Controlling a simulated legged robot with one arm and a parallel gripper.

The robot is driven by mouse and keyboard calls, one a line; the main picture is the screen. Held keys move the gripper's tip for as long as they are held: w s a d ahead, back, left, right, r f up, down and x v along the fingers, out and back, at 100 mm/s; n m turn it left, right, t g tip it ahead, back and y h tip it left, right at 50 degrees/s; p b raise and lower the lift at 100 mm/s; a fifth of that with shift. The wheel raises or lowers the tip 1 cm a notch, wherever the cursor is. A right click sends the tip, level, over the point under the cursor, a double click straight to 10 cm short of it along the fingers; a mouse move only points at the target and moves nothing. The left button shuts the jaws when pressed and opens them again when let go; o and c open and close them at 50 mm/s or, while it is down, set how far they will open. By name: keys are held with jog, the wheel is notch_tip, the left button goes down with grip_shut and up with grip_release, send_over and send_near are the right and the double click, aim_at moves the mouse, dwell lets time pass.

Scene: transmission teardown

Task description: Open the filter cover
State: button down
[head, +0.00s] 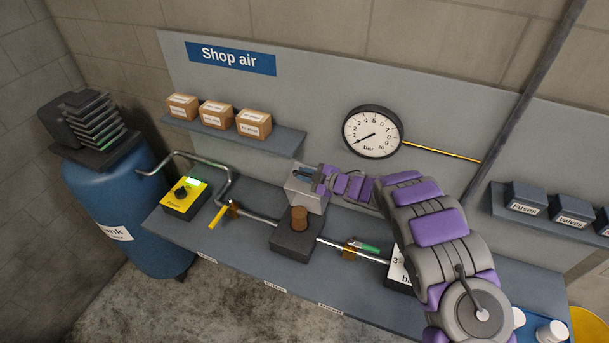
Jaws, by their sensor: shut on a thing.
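The filter housing is a dark block (294,242) on the bench, in line with the metal pipe. A brown cylindrical filter element (299,218) stands upright and exposed on it. A light grey box-like cover (307,199) is just behind and above the element, tilted. I cannot tell whether it is hinged to the block or free. My gripper (308,175) reaches in from the right and is shut at the top of the cover. The fingertips and the gripped part are small and partly hidden.
A yellow switch box (184,199) and a yellow-handled valve (217,216) are left of the filter. A green-handled valve (365,246) is to its right. A pressure gauge (372,132), reading low, and a shelf with cardboard boxes (216,114) are behind.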

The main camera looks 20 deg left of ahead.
jog(key=shift+w+d+f, duration=0.1)
jog(key=shift+w+f, duration=0.05)
jog(key=shift+w, duration=0.3)
jog(key=c, duration=1.2)
grip_release()
jog(key=shift+s, duration=0.1)
jog(key=shift+o, duration=0.2)
jog(key=shift+d, duration=0.1)
